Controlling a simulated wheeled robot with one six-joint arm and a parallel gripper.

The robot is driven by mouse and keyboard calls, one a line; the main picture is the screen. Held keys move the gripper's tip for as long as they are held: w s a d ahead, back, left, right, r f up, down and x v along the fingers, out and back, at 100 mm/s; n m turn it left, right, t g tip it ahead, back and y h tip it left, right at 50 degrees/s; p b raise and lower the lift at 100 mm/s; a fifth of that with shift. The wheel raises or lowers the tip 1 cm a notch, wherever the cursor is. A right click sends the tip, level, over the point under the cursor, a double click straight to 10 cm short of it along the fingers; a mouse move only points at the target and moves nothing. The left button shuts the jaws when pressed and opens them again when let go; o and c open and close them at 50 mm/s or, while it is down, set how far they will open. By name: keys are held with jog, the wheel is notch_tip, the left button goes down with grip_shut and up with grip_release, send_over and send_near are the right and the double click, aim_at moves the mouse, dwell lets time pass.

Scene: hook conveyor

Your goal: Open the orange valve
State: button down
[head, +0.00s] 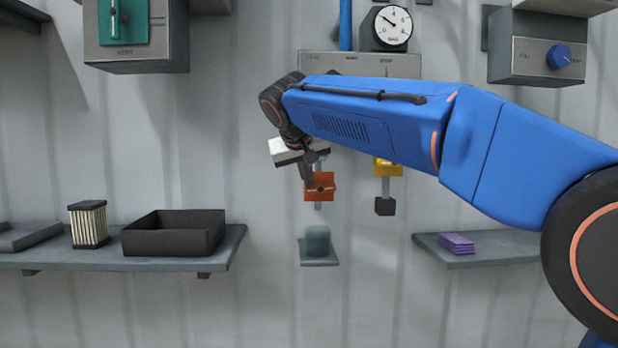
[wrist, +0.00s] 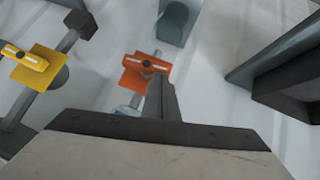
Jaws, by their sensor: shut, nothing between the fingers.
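The orange valve (head: 320,187) is a small orange block with a bar handle on a thin vertical pipe under the grey panel. In the wrist view the orange valve (wrist: 135,76) has its bar lying across the pipe. My gripper (head: 309,184) is at the valve's upper left in the head view. In the wrist view my gripper (wrist: 158,82) is shut and empty, its fingertips close to the right end of the bar. I cannot tell whether they touch it. My arm hides part of the panel and pipes above.
A yellow valve (head: 387,167) hangs on a pipe to the right and also shows in the wrist view (wrist: 32,65). Shelves hold a black tray (head: 173,234) at left and purple items (head: 457,244) at right.

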aim_at(307, 192)
jog(key=f+n+h, duration=0.1)
jog(key=a+f+n+h, duration=0.1)
jog(key=h, duration=0.1)
jog(key=f+n+t+h, duration=0.1)
jog(key=h, duration=0.1)
jog(key=shift+a, duration=0.25)
jog(key=f+n+h, duration=0.1)
jog(key=f+n+t+h, duration=0.1)
jog(key=h, duration=0.1)
jog(key=f+n+t+h, duration=0.1)
jog(key=n+h, duration=0.1)
jog(key=shift+d+f, duration=0.1)
jog(key=shift+d, duration=0.25)
jog(key=shift+d+f, duration=0.1)
dwell(0.5)
